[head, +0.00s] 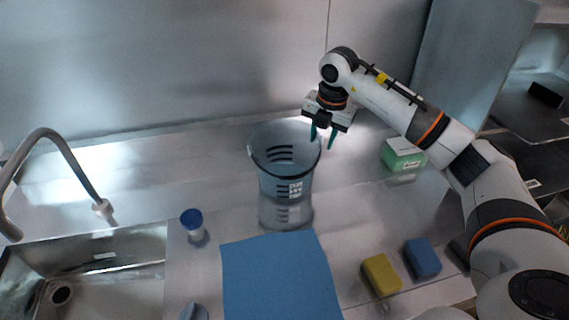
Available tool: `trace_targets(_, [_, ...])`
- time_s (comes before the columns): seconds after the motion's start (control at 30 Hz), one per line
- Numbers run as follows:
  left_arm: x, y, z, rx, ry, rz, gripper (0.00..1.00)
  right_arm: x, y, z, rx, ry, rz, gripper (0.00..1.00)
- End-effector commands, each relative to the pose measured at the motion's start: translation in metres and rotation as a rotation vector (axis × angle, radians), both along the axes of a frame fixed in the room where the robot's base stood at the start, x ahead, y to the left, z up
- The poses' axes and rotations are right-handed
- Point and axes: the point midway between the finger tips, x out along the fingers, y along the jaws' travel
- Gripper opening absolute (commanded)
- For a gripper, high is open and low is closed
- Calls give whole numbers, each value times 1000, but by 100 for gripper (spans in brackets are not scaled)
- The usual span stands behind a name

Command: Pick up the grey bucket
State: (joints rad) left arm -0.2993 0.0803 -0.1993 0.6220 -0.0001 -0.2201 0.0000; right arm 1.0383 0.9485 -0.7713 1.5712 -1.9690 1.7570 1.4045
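The grey bucket (284,180), see-through with dark slot marks and a printed label, stands upright on the steel counter behind the blue mat. My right gripper (323,140) points down at the bucket's right rim. Its two green fingers are apart, with nothing seen held between them. The left finger overlaps the rim in the picture and the right finger is just outside it. I cannot tell whether either finger touches the bucket. My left gripper is out of view.
A blue mat (278,280) lies in front of the bucket. A blue-capped container (193,223) stands left, near the sink (120,257) and tap (62,150). Yellow (381,275) and blue (422,258) sponges lie front right. A green box (402,155) sits right of the bucket.

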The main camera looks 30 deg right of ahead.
Motion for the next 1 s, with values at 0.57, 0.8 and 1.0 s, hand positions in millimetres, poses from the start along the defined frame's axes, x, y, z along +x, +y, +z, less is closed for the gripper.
trace_targets(0.57, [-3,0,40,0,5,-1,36,18,0,-66,4,3,4,34])
trace_targets(0.8, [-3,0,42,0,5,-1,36,21,0,-89,4,-2,5,34])
trace_targets(1.0, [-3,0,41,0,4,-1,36,21,-1,-89,5,-2,5,31])
